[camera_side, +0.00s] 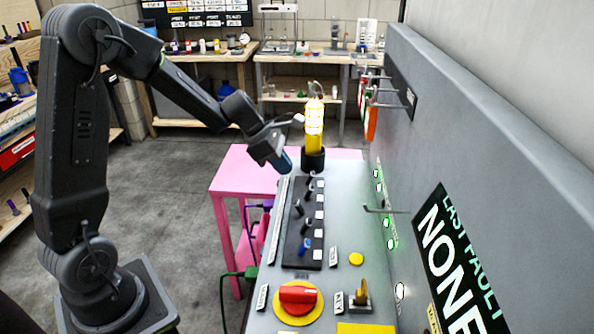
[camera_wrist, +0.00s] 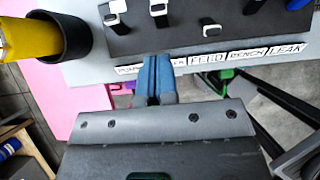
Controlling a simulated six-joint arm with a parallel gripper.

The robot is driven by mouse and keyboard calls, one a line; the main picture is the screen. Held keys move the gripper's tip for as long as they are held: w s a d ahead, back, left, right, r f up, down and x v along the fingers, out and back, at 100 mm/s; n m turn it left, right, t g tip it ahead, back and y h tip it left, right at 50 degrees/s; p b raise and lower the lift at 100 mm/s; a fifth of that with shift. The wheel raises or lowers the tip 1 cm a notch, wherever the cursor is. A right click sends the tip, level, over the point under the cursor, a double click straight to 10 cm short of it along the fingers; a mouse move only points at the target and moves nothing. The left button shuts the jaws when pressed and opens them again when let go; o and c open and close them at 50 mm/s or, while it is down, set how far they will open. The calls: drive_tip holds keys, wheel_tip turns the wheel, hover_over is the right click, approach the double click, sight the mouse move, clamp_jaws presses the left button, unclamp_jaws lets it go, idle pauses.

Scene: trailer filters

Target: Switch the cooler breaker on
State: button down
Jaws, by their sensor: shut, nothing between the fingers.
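The breaker strip (camera_side: 297,225) is a black bar along the console, with several black levers, one blue lever (camera_side: 304,246) at the near end and white squares beside them. In the wrist view, the black strip (camera_wrist: 180,38) carries black levers with white parts. The label row (camera_wrist: 240,58) reads PUMP, a partly hidden label ending in ER, FEED, BENCH and LEAK. My gripper (camera_wrist: 154,60) is shut and empty; its blue fingers cover part of that label at the strip's edge. In the side view my gripper (camera_side: 284,163) is at the strip's far end. Whether it touches anything cannot be told.
A red knob (camera_side: 298,294), a key switch (camera_side: 360,297) and a yellow button (camera_side: 356,259) are nearer. A grey wall panel (camera_side: 470,130) with hooks (camera_side: 385,209) rises on the right.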

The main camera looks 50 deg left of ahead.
drive_tip(key=w+d+r+v, duration=0.1)
drive_tip(key=v, duration=0.8)
drive_tip(key=shift+r, duration=0.35)
drive_tip(key=s+d+m+y, duration=0.1)
drive_tip(key=s+d+m, duration=0.3)
drive_tip(key=s+m, duration=0.3)
drive_tip(key=s+d+r+m+y, duration=0.1)
drive_tip(key=s+d+m+y, duration=0.1)
drive_tip(key=s+d+m, duration=0.2)
drive_tip(key=s+d+r+m+t+y, duration=0.1)
drive_tip(key=s+d+m, duration=0.3)
drive_tip(key=s+m, duration=0.6)
drive_tip(key=m, duration=0.6)
drive_tip(key=shift+r+y, duration=0.15)
drive_tip(key=shift+y, duration=0.15)
